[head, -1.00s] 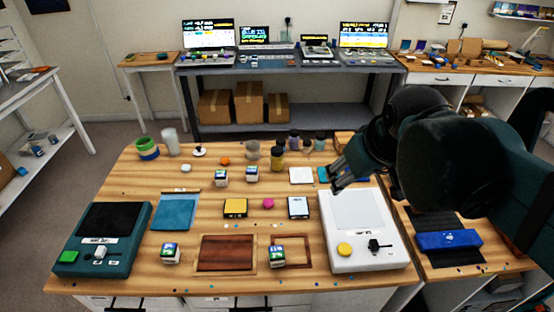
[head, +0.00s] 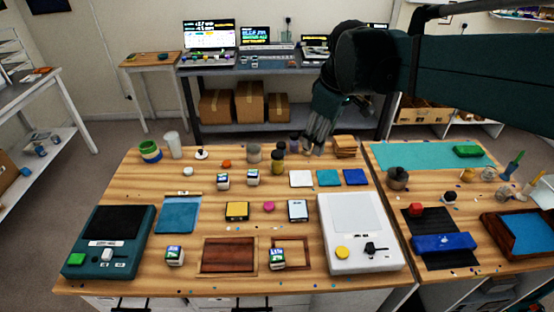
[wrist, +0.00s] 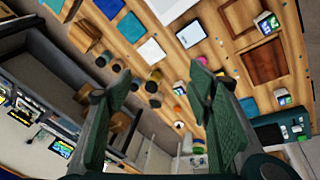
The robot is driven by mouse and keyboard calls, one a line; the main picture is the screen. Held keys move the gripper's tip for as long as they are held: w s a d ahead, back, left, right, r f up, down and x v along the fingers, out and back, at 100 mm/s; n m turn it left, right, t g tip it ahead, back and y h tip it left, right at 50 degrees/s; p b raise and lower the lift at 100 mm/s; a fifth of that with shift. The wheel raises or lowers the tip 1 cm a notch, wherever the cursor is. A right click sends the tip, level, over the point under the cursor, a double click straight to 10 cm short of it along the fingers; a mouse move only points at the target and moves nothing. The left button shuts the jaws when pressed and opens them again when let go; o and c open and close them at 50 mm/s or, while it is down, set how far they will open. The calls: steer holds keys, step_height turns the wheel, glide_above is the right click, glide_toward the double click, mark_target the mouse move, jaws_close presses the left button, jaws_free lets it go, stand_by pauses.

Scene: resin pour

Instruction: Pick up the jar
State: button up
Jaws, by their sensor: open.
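Several small jars stand in a cluster at the back of the wooden table; which one the task means, I cannot tell. A dark-lidded jar with a yellowish body (head: 278,161) stands in front, with a grey cup-like jar (head: 254,153) to its left. A dark purple jar (head: 294,143) stands behind, close to my gripper (head: 315,144). My gripper hangs above the back edge, right of the cluster, partly hiding what is there. In the wrist view, my gripper (wrist: 160,73) has its fingers spread with nothing held; jars (wrist: 153,78) show beyond the gap.
Stacked wooden coasters (head: 344,145) stand right of my gripper. White, teal and blue tiles (head: 328,178) lie in front. A white scale-like device (head: 360,230) fills the front right. A green roll of tape (head: 150,150) and a white cup (head: 173,145) stand at the back left.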

steer(key=w+a+f+n+g+p, duration=0.1)
steer(key=w+a+n+p, duration=0.15)
steer(key=w, duration=0.35)
steer(key=w+a+f+n+g+p, duration=0.1)
steer(key=w+a+n, duration=0.2)
steer(key=w, duration=0.3)
steer(key=n+g+p, duration=0.2)
steer(key=n+p, duration=0.1)
steer(key=n, duration=0.2)
glide_above(277, 153)
step_height(277, 153, down, 7)
step_height(277, 153, down, 15)
steer(key=shift+d+r, duration=0.1)
steer(key=shift+r, duration=0.1)
steer(key=shift+f+b, duration=0.35)
steer(key=shift+f, duration=0.95)
steer(key=shift+w+f, duration=0.15)
steer(key=shift+f, duration=2.45)
